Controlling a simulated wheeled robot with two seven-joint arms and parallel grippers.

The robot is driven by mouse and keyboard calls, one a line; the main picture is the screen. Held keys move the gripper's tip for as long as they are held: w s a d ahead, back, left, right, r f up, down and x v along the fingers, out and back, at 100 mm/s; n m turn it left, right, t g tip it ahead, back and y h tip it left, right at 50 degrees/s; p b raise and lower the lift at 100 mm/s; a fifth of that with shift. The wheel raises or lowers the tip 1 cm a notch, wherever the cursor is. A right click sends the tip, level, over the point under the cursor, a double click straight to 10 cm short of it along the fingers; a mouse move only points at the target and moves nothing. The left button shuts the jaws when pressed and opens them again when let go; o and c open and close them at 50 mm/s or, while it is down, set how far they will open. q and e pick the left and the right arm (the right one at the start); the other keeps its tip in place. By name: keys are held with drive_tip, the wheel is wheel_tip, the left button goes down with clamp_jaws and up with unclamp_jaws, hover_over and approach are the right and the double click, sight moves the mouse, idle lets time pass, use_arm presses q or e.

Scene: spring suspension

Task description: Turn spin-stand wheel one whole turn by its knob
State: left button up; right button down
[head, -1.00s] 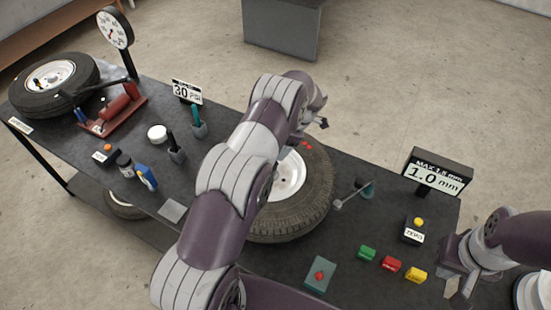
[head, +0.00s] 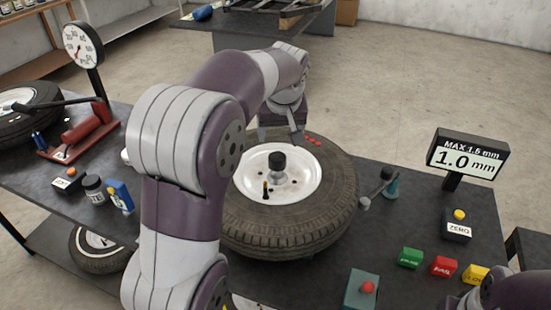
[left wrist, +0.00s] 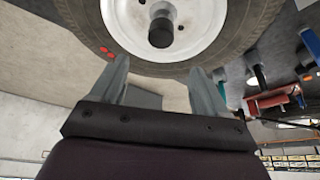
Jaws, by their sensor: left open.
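The spin-stand wheel (head: 335,200) lies flat on the dark bench, a black tyre around a white rim with a black hub (head: 278,163). A small dark upright piece with a yellowish tip (head: 266,189), possibly the knob, stands on the near part of the rim. My left gripper (head: 281,137) is at the wheel's far side, open and empty, fingers pointing down. The left wrist view shows its two fingers (left wrist: 160,82) apart at the tyre's edge, with the hub (left wrist: 162,30) beyond; contact is unclear. My right arm shows at the bottom right corner; its fingers are cut off.
A probe on an arm (head: 376,188) stands right of the tyre. A 1.0 mm display (head: 467,158), a ZERO button box (head: 457,226) and coloured blocks (head: 444,267) are at the right. A red-button box (head: 362,289) is in front. Red dots (head: 313,140) mark the tyre.

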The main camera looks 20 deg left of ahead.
sight(277, 157)
use_arm(q)
drive_tip(key=x, duration=1.2)
drive_tip(key=shift+p, duration=0.4)
